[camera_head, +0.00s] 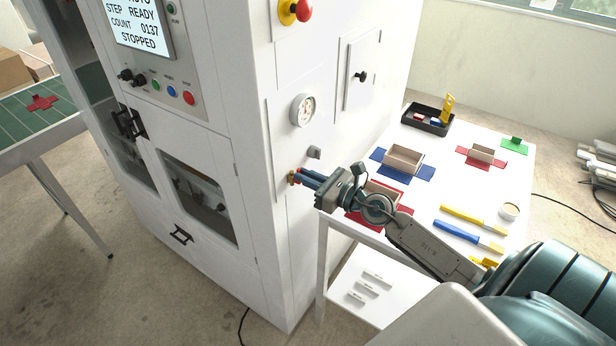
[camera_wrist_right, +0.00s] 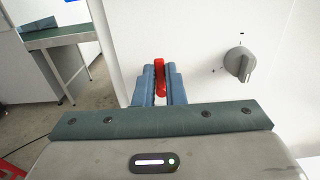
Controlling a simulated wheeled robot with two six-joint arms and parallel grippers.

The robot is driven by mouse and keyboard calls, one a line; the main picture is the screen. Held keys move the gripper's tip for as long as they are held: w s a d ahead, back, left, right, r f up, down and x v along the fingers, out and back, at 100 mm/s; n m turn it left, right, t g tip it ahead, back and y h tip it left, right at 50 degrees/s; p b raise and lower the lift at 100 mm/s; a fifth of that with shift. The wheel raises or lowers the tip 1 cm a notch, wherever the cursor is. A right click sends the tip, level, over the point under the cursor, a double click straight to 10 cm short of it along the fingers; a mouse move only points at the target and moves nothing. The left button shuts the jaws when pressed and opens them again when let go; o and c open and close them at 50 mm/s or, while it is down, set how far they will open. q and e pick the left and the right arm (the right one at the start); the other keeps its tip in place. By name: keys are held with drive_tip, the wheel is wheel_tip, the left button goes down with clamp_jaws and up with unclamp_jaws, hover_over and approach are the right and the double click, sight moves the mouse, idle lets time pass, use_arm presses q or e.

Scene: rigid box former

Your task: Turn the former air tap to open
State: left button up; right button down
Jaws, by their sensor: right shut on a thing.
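The air tap (camera_head: 291,179) sits on the white side panel of the former, low and near its front edge. My right gripper (camera_head: 300,177) reaches it from the right with its blue fingers. In the right wrist view the tap's red lever (camera_wrist_right: 159,75) stands between the two blue fingers (camera_wrist_right: 160,88), which are closed on it. The lever runs roughly up and down in that view. The fingers hide much of the tap body. My left gripper is in neither view.
A grey rotary knob (camera_wrist_right: 238,68) and a pressure gauge (camera_head: 302,110) are on the same panel above the tap. A white table (camera_head: 420,200) with box blanks, a black tray (camera_head: 428,118) and brushes stands under and beside my right arm.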

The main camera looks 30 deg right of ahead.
drive_tip(key=shift+w+r, duration=0.1)
drive_tip(key=shift+r, duration=0.2)
drive_tip(key=c, duration=1.7)
unclamp_jaws()
drive_tip(key=shift+o, duration=1)
drive_tip(key=shift+f, duration=0.2)
drive_tip(key=b+v, duration=0.4)
drive_tip(key=v, duration=0.6)
drive_tip(key=shift+s+b, duration=0.3)
drive_tip(key=shift+b, duration=0.1)
drive_tip(key=shift+d, duration=0.1)
